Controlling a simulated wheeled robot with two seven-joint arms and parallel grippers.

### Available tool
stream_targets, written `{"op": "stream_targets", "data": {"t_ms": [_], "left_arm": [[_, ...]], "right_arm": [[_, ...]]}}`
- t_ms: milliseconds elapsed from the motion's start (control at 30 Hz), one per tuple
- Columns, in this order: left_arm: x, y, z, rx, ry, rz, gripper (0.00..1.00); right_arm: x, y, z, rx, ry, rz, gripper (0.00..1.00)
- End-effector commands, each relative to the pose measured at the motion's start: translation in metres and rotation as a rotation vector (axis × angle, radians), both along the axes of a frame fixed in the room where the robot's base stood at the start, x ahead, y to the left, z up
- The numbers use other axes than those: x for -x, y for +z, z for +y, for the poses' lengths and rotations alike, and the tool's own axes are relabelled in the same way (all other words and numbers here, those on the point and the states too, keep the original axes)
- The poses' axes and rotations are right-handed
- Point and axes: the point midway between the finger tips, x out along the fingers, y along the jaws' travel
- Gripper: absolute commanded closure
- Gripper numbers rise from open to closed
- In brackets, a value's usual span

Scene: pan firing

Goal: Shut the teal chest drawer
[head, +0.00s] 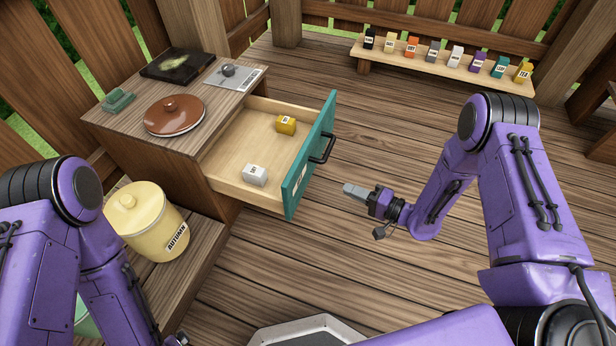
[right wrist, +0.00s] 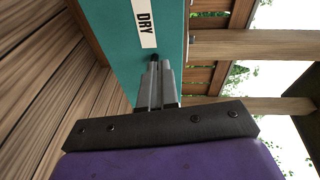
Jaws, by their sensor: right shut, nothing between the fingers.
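The chest (head: 130,142) stands at the left with its drawer (head: 232,187) pulled out to the right. The drawer has a teal front (head: 296,187) with a black handle (head: 323,148). A yellow block (head: 286,124) and a white block (head: 255,175) lie inside the drawer. My right gripper (head: 350,189) is shut and empty, to the right of the teal front. In the right wrist view its fingers (right wrist: 158,82) point at the teal front (right wrist: 110,40), near a label reading DRY (right wrist: 144,20); I cannot tell whether they touch it.
A brown lid (head: 174,115), a dark tray (head: 178,65), a card (head: 232,76) and a teal item (head: 118,100) lie on the chest top. A yellow jar (head: 148,220) stands in front of the chest. A low shelf (head: 440,66) holds several coloured blocks. The floor right of the drawer is clear.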

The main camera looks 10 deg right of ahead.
Motion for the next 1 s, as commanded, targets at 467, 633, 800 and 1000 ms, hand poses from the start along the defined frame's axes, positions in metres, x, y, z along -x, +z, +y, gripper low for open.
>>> {"op": "stream_targets", "data": {"t_ms": [467, 633, 800, 1000], "left_arm": [[0.0, -0.015, 0.0, -0.001, 0.0, -0.001, 0.0], [0.0, -0.021, 0.0, 0.0, 0.001, -0.001, 0.0], [0.0, -0.028, 0.0, -0.001, 0.0, -0.001, 0.0], [0.0, -0.032, 0.0, -0.001, 0.0, -0.001, 0.0]], "right_arm": [[-0.022, 0.017, 0.028, -0.156, 0.217, 0.006, 1.0], [-0.042, 0.016, 0.06, -0.154, 0.217, 0.006, 1.0], [-0.062, 0.016, 0.088, -0.154, 0.215, 0.006, 1.0], [-0.076, 0.017, 0.108, -0.153, 0.214, 0.007, 1.0]]}}
